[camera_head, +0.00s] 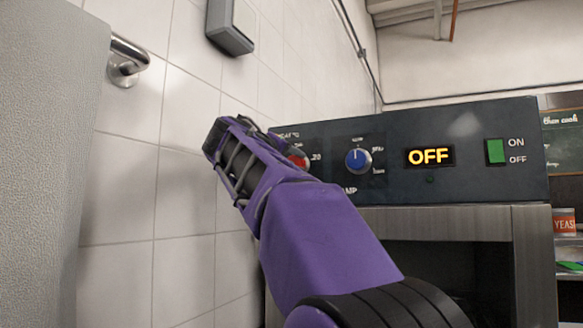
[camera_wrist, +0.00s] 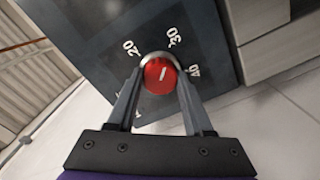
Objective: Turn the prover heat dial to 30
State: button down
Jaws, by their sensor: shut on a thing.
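The red heat dial (camera_wrist: 160,76) has a short white pointer line, and the numbers 20, 30 and 40 are printed around it. The pointer tilts slightly right of straight up in the wrist view, roughly toward the 30; I cannot tell if it is exactly on it. My gripper (camera_wrist: 161,82) is shut on the dial, one finger on each side. In the head view only a sliver of the red dial (camera_head: 298,161) shows past my purple arm, which hides most of it. The dial sits on the prover's dark front panel (camera_head: 470,187).
To the right on the panel are a blue dial (camera_head: 358,160), a display (camera_head: 429,156) reading OFF and a green ON/OFF switch (camera_head: 495,151). A tiled wall (camera_head: 185,190) stands close on the left. A yeast tin (camera_head: 565,221) stands at the far right.

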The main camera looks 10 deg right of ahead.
jog(key=shift+m, duration=0.4)
jog(key=shift+c, duration=1.5)
grip_release()
jog(key=v, duration=1.2)
jog(key=shift+b, duration=0.3)
